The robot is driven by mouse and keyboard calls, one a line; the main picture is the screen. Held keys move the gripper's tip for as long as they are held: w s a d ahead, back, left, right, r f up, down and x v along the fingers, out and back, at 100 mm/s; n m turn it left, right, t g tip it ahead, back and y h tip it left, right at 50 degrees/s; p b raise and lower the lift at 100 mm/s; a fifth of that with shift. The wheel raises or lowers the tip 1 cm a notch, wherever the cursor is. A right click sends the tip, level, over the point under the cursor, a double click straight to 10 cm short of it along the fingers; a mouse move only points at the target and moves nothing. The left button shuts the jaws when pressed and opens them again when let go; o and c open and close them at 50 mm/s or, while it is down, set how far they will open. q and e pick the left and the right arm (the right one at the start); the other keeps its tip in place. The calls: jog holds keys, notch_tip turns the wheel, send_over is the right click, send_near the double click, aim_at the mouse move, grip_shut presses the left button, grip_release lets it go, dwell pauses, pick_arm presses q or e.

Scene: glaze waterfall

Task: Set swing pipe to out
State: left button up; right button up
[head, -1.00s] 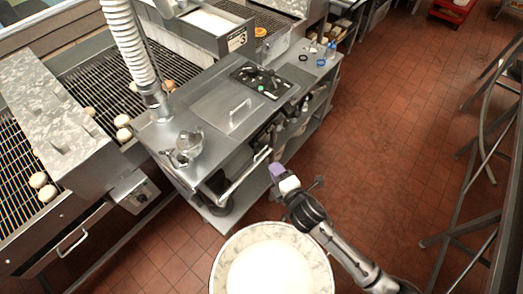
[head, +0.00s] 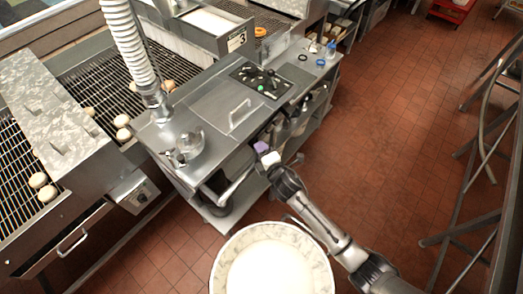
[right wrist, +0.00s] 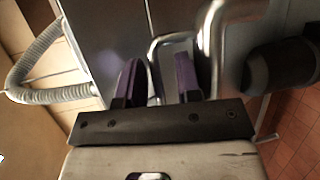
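A bent, shiny metal pipe (head: 236,185), which looks like the swing pipe, shows at the near side of the steel table, partly hidden by my right arm. My right gripper (head: 262,148) is beside the table's near edge, its purple fingers pointing toward the table. In the right wrist view the gripper (right wrist: 158,80) is open, with a clear gap between the fingers. A thick curved pipe (right wrist: 208,45) passes close on the right of the fingers. A thinner bent tube (right wrist: 154,60) shows beyond the gap; I cannot tell whether anything touches it. My left gripper is out of view.
A large white bucket (head: 270,262) stands in front.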

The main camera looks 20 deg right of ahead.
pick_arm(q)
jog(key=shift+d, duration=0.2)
pick_arm(e)
grip_shut()
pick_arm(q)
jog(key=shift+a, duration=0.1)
